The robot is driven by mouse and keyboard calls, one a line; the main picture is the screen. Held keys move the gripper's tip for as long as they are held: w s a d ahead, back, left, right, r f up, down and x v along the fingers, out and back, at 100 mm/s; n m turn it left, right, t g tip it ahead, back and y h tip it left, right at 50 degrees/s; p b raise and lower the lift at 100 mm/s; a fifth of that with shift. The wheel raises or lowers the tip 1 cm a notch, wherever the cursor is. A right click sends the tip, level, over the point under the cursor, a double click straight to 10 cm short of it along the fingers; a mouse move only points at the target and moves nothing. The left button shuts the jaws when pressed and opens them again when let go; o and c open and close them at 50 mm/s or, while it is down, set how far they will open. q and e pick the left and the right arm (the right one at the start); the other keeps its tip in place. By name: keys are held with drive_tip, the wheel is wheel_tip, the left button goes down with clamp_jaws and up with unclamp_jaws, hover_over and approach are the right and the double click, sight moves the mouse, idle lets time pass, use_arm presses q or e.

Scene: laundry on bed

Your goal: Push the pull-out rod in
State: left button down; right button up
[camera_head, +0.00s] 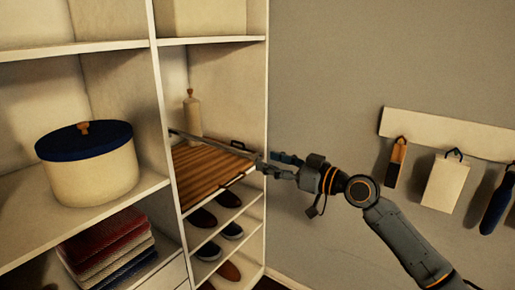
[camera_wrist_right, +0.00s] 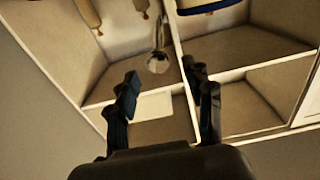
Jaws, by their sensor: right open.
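The pull-out rod (camera_head: 215,145) is a thin metal bar that sticks out from the right-hand compartment of the shelf unit, above a slatted wooden shelf. In the right wrist view its shiny rounded end (camera_wrist_right: 158,62) faces the camera, between and beyond the fingertips. My right gripper (camera_head: 268,163) is open and empty, with its fingers pointing left at the rod's outer end. It also shows open in the right wrist view (camera_wrist_right: 160,76). I cannot tell whether a fingertip touches the rod. My left gripper is not in view.
The slatted shelf (camera_head: 205,168) with dark handles lies below the rod, over several shoes (camera_head: 202,218). A cream bottle (camera_head: 192,117) stands behind. A blue-lidded pot (camera_head: 92,170) and folded cloths (camera_head: 108,248) are left. The wall rack (camera_head: 445,133) with hanging tools is right.

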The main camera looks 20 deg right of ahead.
sight(260, 158)
drive_tip(key=p+x, duration=0.1)
drive_tip(key=x, duration=0.4)
drive_tip(key=shift+d, duration=0.1)
drive_tip(key=shift+s, duration=0.1)
clamp_jaws()
